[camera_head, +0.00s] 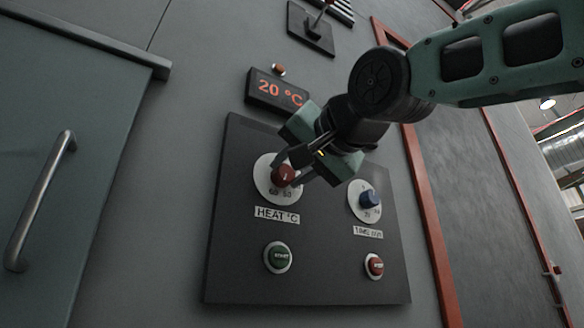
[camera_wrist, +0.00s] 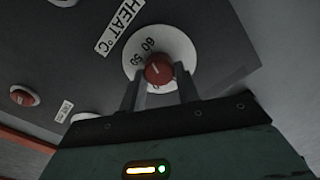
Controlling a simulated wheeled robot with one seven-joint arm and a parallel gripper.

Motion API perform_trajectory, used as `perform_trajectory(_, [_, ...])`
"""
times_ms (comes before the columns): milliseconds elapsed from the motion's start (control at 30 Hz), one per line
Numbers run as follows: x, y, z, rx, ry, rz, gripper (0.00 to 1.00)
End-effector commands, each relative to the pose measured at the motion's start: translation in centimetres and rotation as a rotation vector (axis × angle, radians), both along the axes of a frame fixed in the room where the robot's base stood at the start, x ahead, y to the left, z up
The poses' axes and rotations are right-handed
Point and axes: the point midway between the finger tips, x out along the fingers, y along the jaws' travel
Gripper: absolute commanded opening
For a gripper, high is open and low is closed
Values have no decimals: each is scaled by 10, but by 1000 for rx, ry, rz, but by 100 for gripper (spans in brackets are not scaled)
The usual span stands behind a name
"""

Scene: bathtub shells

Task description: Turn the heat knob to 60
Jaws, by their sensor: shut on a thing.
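The red heat knob (camera_head: 283,175) sits on a round white dial on the dark control panel (camera_head: 240,240), above the "HEAT °C" label (camera_head: 277,215). My gripper (camera_head: 287,166) reaches in from the upper right, its fingers around the knob. In the wrist view the knob (camera_wrist: 158,70) lies between the two fingertips (camera_wrist: 160,88), with a pale pointer line on its face. The dial (camera_wrist: 184,47) shows 60 and 50 printed near its edge; other marks are hidden. The display (camera_head: 277,90) above the panel reads 20 °C.
A green START button (camera_head: 278,257) and a red button (camera_head: 375,266) are below. A lever (camera_head: 312,26) is mounted above. A door with a metal handle (camera_head: 40,200) is at left.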

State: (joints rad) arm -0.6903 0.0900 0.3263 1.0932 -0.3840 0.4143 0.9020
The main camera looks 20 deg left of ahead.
Motion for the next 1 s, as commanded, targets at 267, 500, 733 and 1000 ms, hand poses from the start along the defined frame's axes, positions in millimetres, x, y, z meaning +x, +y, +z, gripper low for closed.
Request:
perform_trajectory(267, [1,1,-3,3,16,0,9])
perform_trajectory(500, [1,1,-3,2,15,0,43])
perform_trajectory(733, [0,1,-2,5,11,0,54])
perform_trajectory(1000, [-9,-12,-2,8,9,-1,54])
